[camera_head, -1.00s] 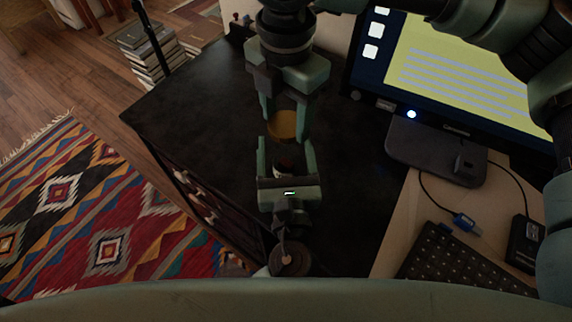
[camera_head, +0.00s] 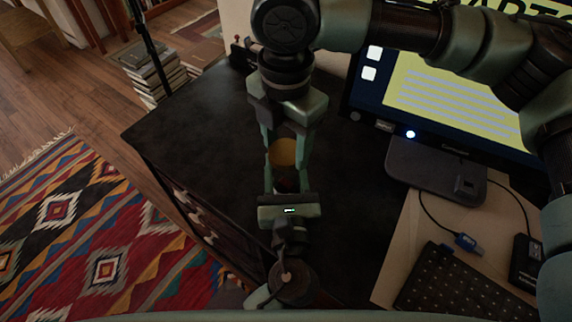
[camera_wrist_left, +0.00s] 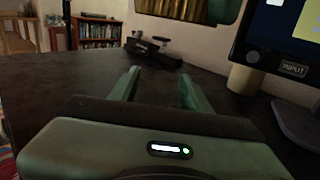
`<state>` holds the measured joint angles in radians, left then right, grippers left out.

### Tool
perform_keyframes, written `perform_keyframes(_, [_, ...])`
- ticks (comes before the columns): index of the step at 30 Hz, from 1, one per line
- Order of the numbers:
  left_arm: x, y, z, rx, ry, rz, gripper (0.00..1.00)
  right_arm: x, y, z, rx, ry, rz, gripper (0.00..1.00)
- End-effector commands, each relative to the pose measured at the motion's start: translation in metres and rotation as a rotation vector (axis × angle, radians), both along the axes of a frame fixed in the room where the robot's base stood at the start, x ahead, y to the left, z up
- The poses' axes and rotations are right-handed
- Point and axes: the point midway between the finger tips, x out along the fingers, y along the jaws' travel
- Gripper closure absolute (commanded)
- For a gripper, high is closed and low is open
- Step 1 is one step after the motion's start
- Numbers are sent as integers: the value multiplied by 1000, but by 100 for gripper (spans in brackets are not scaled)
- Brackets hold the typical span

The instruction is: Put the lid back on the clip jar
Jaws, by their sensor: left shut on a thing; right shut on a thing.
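The lid (camera_head: 282,152), a round tan disc, is between the fingers of my right gripper (camera_head: 285,143), which comes down from the top of the head view and is shut on it. The clip jar (camera_head: 287,185) shows only as a small dark and reddish patch just below the lid in the picture. My left gripper (camera_head: 286,175) reaches up from the bottom, its fingers on either side of the jar and shut on it. The lid partly covers the jar; I cannot tell whether they touch. In the left wrist view the left fingers (camera_wrist_left: 160,90) show, but the jar cannot be made out.
A black desk top (camera_head: 190,120) is clear to the left. A monitor (camera_head: 450,90) on its stand (camera_head: 435,165), a keyboard (camera_head: 455,285) and cables are at the right. A black device (camera_wrist_left: 153,48) and pale cylinder (camera_wrist_left: 245,78) stand farther back. Book stacks (camera_head: 150,75) are on the floor.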

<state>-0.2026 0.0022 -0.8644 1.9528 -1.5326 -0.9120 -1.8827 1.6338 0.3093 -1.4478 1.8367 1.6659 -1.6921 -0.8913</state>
Motion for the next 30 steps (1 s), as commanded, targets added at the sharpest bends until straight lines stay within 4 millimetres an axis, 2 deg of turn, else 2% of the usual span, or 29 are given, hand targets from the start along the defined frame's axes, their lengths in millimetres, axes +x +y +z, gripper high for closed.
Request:
perform_keyframes(3, [0,0,0,0,0,0,100,-1,0,-19,0,3,0,83])
perform_keyframes(7, [0,0,0,0,0,0,100,-1,0,-31,-1,1,0,83])
perform_keyframes(23, [0,0,0,0,0,0,100,0,0,-32,-1,-1,0,83])
perform_keyframes(30, [0,0,0,0,0,0,100,0,0,-43,0,0,-1,83])
